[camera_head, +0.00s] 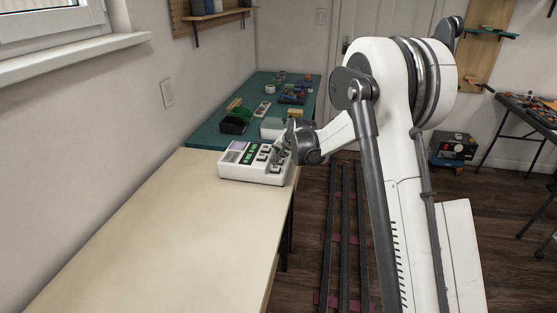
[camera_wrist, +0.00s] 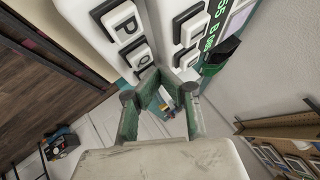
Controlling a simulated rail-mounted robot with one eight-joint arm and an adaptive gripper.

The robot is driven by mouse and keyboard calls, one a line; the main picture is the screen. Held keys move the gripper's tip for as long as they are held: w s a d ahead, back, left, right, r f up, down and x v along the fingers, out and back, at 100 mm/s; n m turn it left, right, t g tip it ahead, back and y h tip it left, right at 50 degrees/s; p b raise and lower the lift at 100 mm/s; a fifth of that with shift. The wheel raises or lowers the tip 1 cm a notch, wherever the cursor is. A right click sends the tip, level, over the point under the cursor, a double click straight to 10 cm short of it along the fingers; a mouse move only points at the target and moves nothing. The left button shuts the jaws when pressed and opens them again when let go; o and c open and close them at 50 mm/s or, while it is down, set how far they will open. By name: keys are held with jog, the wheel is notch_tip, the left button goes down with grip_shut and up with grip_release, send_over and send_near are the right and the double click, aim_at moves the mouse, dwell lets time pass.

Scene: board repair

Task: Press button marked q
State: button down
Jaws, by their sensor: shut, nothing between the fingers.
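A white keypad device (camera_head: 238,174) with a small green display sits at the far end of the pale table. In the wrist view its light lettered keys (camera_wrist: 136,55) stand in dark surrounds at the top left. The letters appear turned and cut off, so I cannot tell which key is marked q. My gripper (camera_head: 283,146) is over the right part of the device, shut and empty. In the wrist view my gripper's green fingers (camera_wrist: 160,80) are close to the keys. I cannot tell whether they touch one. The keys behind the fingers are hidden.
The pale table (camera_head: 150,230) is bare in front of the device. A green mat (camera_head: 205,137) behind it carries several small parts and boxes. A wall with a window is on the left. A dark side table (camera_head: 530,108) with clutter stands at the far right.

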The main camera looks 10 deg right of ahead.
jog(key=shift+r+p, duration=0.95)
jog(key=shift+r, duration=1.5)
jog(key=shift+s, duration=0.1)
